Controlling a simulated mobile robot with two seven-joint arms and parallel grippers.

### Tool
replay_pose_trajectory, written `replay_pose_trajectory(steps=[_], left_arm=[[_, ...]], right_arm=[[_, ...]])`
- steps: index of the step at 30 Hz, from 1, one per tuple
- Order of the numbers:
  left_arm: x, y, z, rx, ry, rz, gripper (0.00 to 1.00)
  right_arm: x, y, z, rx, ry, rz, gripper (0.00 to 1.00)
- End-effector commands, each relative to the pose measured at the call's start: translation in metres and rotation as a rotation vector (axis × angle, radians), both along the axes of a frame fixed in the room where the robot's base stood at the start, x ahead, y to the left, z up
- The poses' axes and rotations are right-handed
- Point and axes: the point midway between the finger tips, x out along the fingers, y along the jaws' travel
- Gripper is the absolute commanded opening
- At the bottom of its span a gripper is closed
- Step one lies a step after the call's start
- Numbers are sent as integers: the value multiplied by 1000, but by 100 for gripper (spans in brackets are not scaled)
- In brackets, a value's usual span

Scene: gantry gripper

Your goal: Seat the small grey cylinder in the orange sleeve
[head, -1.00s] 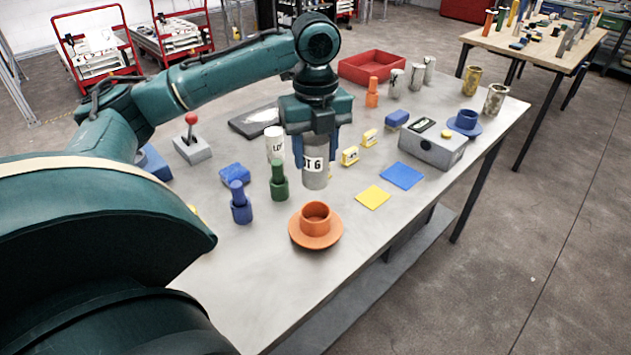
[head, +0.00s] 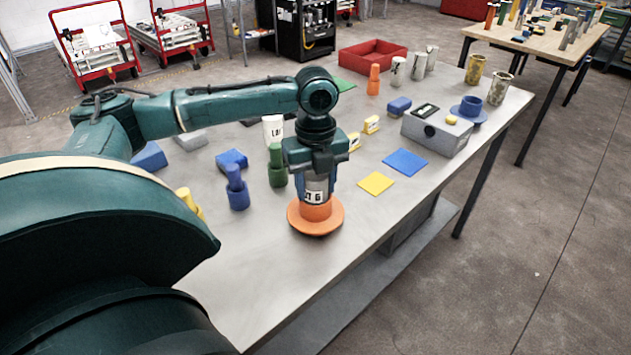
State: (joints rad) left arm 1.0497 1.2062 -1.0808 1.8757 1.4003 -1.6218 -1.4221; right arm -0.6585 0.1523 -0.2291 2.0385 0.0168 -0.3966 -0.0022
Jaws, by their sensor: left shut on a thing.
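The orange sleeve (head: 317,211) stands on an orange round base (head: 315,226) near the front edge of the table. My left gripper (head: 316,180) is directly above it, pointing down, shut on the small grey cylinder (head: 314,184), which carries a white label with dark marks. The cylinder is upright and its lower end meets the sleeve's top or sits inside it; the sleeve's opening is hidden, so I cannot tell how deep it is. My right gripper is not in view.
A green peg in a holder (head: 277,168) and a blue one (head: 237,190) stand close to the left. A yellow square (head: 376,183) and a blue square (head: 405,162) lie flat to the right. A grey box (head: 436,138) stands beyond. The table front is clear.

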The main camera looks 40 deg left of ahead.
Motion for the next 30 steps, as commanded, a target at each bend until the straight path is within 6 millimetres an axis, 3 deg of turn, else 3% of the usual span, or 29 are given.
replay_pose_trajectory(steps=[9,10,17,26,30], left_arm=[[0,0,1,0,-1,1,2],[0,0,0,1,0,1,48],[0,0,0,1,0,1,66],[0,0,1,0,-1,0,67],[1,0,19,0,-4,0,67]], right_arm=[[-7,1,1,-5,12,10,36],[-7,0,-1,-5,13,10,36],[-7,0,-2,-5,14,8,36],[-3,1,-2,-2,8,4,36],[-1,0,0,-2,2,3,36]])
